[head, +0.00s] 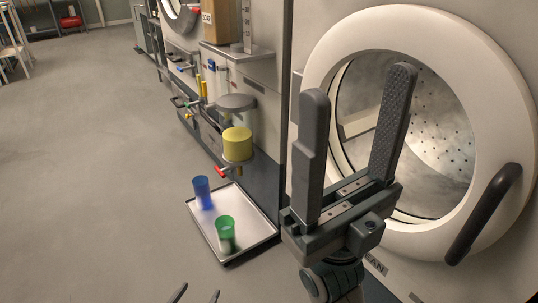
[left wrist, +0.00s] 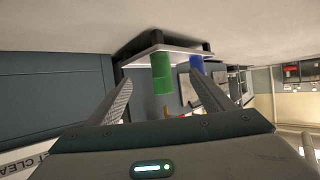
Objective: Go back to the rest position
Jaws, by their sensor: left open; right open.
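My left gripper (head: 197,295) shows only as two fingertips at the bottom edge of the head view. The fingertips stand apart and nothing is between them. In the left wrist view, the left gripper (left wrist: 160,80) is open and empty, its fingers spread. My right gripper (head: 358,92) is large in the right half of the head view. It is open and empty, its fingers pointing up in front of the round door opening. Most of the left arm is outside the head view.
A round washer door ring (head: 440,28) with a dark handle (head: 483,213) is behind the right gripper. A tray (head: 258,223) holds a blue cup (head: 202,192) and a green cup (head: 225,235). A yellow cylinder (head: 237,144) stands above it. The floor (head: 90,170) at left is clear.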

